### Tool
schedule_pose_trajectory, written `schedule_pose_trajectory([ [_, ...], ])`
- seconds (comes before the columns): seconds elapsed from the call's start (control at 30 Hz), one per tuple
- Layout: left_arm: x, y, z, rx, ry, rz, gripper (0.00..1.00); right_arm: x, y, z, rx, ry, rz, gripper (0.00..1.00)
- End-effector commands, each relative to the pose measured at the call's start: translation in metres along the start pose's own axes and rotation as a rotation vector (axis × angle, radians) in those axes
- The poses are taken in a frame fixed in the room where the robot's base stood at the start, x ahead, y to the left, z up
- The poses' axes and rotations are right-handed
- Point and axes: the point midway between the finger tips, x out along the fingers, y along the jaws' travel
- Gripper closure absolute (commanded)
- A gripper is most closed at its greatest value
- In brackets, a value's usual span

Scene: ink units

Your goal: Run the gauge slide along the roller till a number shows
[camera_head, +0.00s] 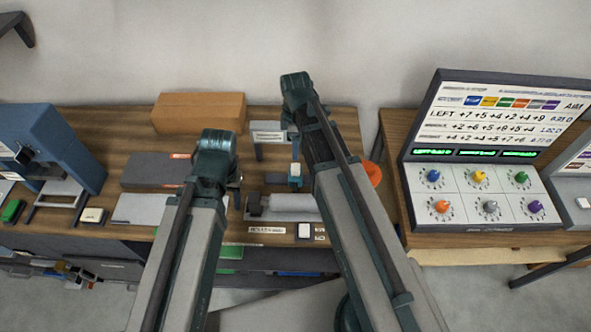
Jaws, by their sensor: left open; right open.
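A grey roller (284,208) lies across the bench with a dark block (254,205) at its left end. A small blue piece with a pale top (295,180), which looks like the gauge slide, stands just behind the roller; whether it touches is unclear. A small grey box on a post (268,133) stands behind it; I cannot read a number on it. My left gripper (222,178) is left of the roller, seen from above and open, fingertips mostly hidden. My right gripper (302,105) is above and behind the slide, open; its arm covers the roller's right end.
A cardboard box (198,112) stands at the back. A blue press-like machine (52,145) is at the left. A console with coloured knobs (483,205) stands on the right table.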

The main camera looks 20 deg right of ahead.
Motion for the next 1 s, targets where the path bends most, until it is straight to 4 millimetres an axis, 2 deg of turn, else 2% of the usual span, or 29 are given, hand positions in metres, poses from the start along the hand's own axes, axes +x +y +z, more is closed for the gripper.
schedule_pose_trajectory([
  [0.03, 0.013, 0.001, -0.001, 0.002, 0.000, 0.000, 0.50, 0.013, 0.000, 0.000, 0.000, 0.000, 0.000, 0.32],
  [0.7, 0.105, 0.010, -0.006, 0.002, 0.000, -0.001, 0.50, 0.106, 0.000, 0.000, 0.001, 0.000, 0.000, 0.32],
  [0.83, 0.114, 0.011, -0.007, 0.002, 0.000, -0.001, 0.50, 0.114, 0.000, 0.000, 0.001, 0.000, 0.000, 0.32],
  [1.0, 0.115, 0.011, -0.007, 0.002, 0.000, -0.001, 0.50, 0.115, 0.000, 0.000, 0.001, 0.000, 0.000, 0.32],
])
